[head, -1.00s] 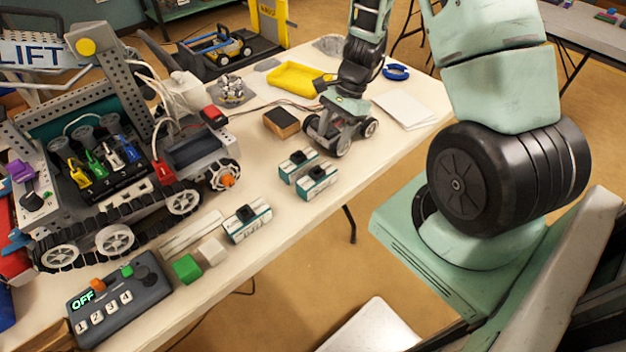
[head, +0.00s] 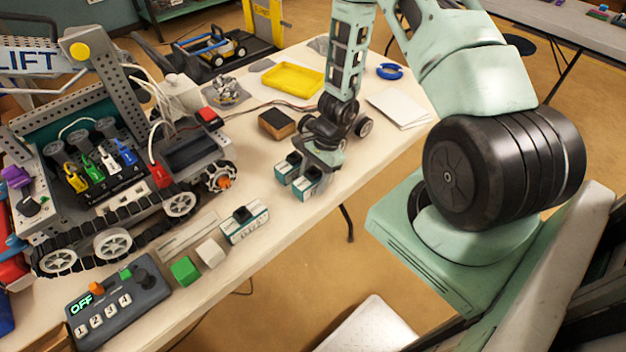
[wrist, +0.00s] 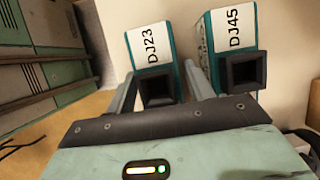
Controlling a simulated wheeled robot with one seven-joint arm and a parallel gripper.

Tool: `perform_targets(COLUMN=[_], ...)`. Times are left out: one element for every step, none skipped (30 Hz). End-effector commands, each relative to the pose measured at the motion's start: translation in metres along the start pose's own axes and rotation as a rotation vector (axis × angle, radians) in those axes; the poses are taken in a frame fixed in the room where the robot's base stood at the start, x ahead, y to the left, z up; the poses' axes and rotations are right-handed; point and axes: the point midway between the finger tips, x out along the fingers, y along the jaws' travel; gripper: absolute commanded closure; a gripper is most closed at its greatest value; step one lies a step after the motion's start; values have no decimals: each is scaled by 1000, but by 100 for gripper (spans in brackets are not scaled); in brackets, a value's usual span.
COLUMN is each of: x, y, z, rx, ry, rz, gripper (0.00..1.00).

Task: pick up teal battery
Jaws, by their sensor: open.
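Two teal batteries with white labels and black terminals stand side by side under my gripper. In the wrist view, the left one is DJ23 (wrist: 152,50) and the right one is DJ45 (wrist: 233,35). My open gripper (wrist: 160,78) has one finger on each side of DJ23, the right finger in the gap between the batteries. Whether the fingers touch it, I cannot tell. In the head view, my gripper (head: 311,168) partly hides the pair, a nearer battery (head: 306,186) and a farther one (head: 285,171). A third teal battery (head: 245,224) lies apart, nearer the tracked robot.
The tracked robot (head: 120,215) fills the table's left side. A control box (head: 118,300), green block (head: 185,270) and white block (head: 211,252) lie at the front. A black-and-wood block (head: 277,124) and yellow tray (head: 293,78) are behind. The table's edge runs close to the batteries.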

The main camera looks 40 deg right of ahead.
Motion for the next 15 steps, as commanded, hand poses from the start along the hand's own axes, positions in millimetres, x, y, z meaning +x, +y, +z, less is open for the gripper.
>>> perform_targets(x=[2,2,2,2,2,2,2,2,2,2,2,2,1,1,1], y=[0,0,0,0,0,0,0,0,0,0,0,0,0,0,0], z=[0,0,0,0,0,0,0,0,0,0,0,0,0,0,0], rx=[0,0,-1,-1,-1,-1,-1,-1,-1,-1,-1,-1,-2,-2,-2], ry=[-1,-1,0,0,0,0,0,0,0,0,0,0,-1,-1,-1], rz=[0,0,0,0,0,0,0,0,0,0,0,0,0,0,0], gripper=[47,47,47,47,47,47,47,56,67,75,83,95,100,100,100])
